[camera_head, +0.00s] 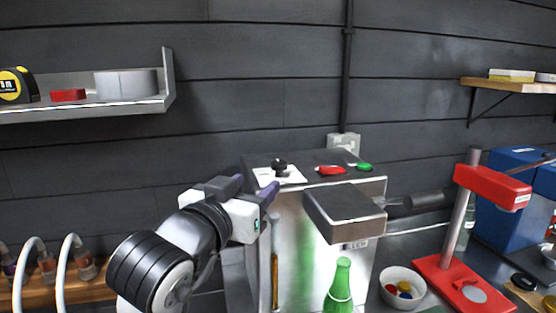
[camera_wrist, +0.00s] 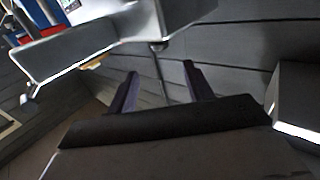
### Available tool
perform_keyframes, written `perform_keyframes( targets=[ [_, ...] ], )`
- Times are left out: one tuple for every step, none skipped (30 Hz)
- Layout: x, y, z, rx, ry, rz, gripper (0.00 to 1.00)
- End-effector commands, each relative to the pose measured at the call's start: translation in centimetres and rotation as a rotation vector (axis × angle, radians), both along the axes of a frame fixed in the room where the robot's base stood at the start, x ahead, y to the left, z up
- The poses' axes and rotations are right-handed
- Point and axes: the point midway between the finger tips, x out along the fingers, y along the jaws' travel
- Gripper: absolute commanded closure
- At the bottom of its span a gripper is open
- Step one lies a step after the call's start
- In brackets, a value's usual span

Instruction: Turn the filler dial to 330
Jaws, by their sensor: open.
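The filler is a steel box (camera_head: 300,215) with a dark top and a protruding front head (camera_head: 345,212). Its dial is a black knob (camera_head: 279,165) on a white plate (camera_head: 292,176) at the top's left; any numbers are too small to read. A red button (camera_head: 331,170) and a green button (camera_head: 364,167) sit to its right. My gripper (camera_head: 255,184) is open, with its fingers near the top's front left edge, left of and slightly below the dial in the picture. The fingers (camera_wrist: 160,80) look empty in the wrist view. I cannot make out the dial there.
A green bottle (camera_head: 340,287) stands at the filler's front. A bowl of caps (camera_head: 402,300), a red capper (camera_head: 465,275) and a blue box (camera_head: 515,215) are at the right. A wall shelf (camera_head: 100,106) is at upper left. Hoses (camera_head: 70,265) stand at lower left.

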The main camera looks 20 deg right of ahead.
Motion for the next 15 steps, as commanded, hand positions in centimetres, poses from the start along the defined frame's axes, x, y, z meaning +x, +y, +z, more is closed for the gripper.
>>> perform_keyframes(
  targets=[
    [0.8, -0.7, 0.1, -0.001, 0.005, -0.002, 0.49],
    [1.2, -1.1, 0.2, 0.0, 0.005, -0.004, 0.49],
    [1.9, -1.5, 0.3, -0.001, 0.005, -0.003, 0.49],
    [2.4, -1.9, 0.3, -0.001, 0.005, -0.003, 0.49],
    [2.9, -2.4, 0.2, -0.001, 0.005, -0.003, 0.49],
    [3.7, -2.9, 0.3, -0.001, 0.005, -0.002, 0.49],
    [4.2, -3.3, 0.3, -0.001, 0.005, -0.003, 0.49],
    [4.7, -3.7, 0.3, -0.002, 0.004, -0.001, 0.49],
    [5.4, -4.2, 0.2, -0.001, 0.003, -0.001, 0.49],
    [5.8, -4.6, 0.3, -0.001, 0.003, -0.001, 0.49],
    [6.3, -4.9, 0.3, -0.002, 0.003, -0.001, 0.49],
    [6.9, -5.3, 0.3, -0.002, 0.003, -0.001, 0.49],
    [7.3, -5.6, 0.2, -0.002, 0.001, 0.0, 0.49],
    [7.6, -5.9, 0.2, -0.001, 0.002, 0.001, 0.49],
    [8.1, -6.2, 0.3, -0.003, 0.001, 0.001, 0.49]
  ],
)
